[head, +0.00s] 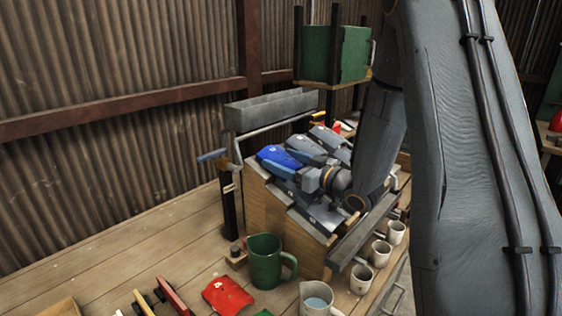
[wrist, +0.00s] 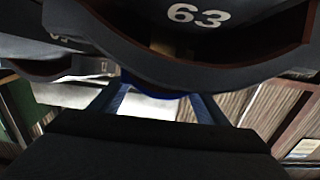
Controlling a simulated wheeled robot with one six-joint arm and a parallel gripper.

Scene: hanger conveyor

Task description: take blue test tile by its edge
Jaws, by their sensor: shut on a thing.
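The blue test tile (head: 278,160) lies at the upper left of the sloped wooden stand, in the row of grey tiles. My gripper (head: 306,178) reaches in from the right at its lower right side, and my wrist hides part of the row. In the wrist view the two fingers (wrist: 158,104) stand either side of a narrow blue edge (wrist: 163,91), which I take as the blue tile's. The gripper is shut on it. The exact contact is hidden under a dark piece marked 63 (wrist: 198,40).
Grey tiles (head: 306,149) lie close beside the blue one. A green jug (head: 265,262) and several white cups (head: 361,279) stand around the wooden stand (head: 262,208). A grey trough (head: 270,109) is behind. The bench at left is mostly clear.

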